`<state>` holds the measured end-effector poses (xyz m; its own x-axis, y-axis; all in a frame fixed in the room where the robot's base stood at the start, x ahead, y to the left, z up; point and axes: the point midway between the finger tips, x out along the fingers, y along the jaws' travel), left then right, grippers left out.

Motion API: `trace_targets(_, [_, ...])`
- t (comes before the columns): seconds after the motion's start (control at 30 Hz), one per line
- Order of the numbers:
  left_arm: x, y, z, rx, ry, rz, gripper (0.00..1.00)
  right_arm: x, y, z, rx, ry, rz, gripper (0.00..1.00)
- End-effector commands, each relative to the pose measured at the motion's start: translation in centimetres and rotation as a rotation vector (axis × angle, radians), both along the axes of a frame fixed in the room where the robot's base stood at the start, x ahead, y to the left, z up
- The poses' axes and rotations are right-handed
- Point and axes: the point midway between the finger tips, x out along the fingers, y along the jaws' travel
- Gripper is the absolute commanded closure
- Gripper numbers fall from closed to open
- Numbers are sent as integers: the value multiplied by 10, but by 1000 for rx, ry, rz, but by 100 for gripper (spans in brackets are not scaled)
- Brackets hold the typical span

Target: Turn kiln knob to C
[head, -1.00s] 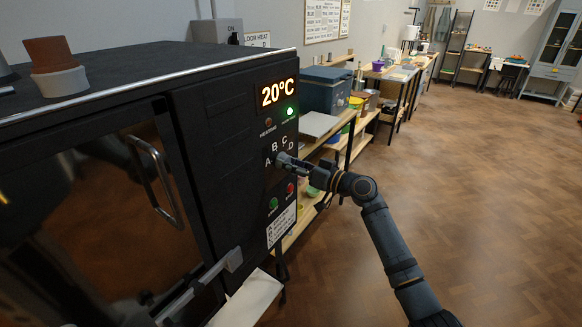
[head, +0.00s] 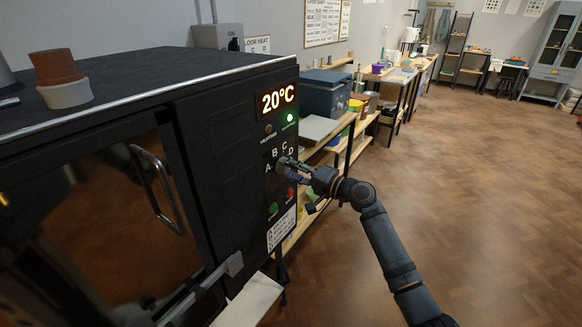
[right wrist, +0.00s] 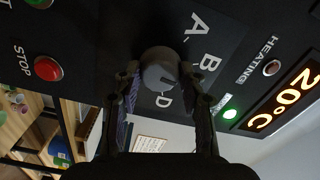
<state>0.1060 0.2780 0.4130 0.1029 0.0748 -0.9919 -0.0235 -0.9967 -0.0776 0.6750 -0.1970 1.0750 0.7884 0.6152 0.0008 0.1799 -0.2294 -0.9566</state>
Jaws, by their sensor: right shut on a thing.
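The kiln knob (right wrist: 160,68) is a grey round knob on the kiln's dark front panel (head: 230,130). The letters A, B, C and D are set around it. In the right wrist view A, B and D show, while C is hidden by a finger. A dark mark is on the knob's face, but I cannot tell surely which letter it meets. My right gripper (head: 291,168) is shut on the knob, with one finger on each side of it in the right wrist view (right wrist: 162,92). My left gripper is not in view.
The kiln display (head: 277,100) reads 20°C. A green lamp (head: 290,118) is lit beneath it. A green button (head: 273,208) and a red stop button (head: 290,193) sit below the knob. The door handle (head: 158,190) is at left. The floor at right is clear.

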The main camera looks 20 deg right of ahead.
Motion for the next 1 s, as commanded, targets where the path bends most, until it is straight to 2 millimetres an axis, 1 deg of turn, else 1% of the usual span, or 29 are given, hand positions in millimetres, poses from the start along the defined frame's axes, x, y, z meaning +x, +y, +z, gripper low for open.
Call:
trace_targets(0.03, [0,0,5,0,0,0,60,1,0,6,32,15,-2,91])
trace_targets(0.4, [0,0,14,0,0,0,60,1,0,6,192,139,0,91])
trace_targets(0.63, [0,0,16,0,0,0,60,1,0,5,231,168,0,91])
trace_targets(1.0, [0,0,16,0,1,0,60,1,0,5,239,173,0,91])
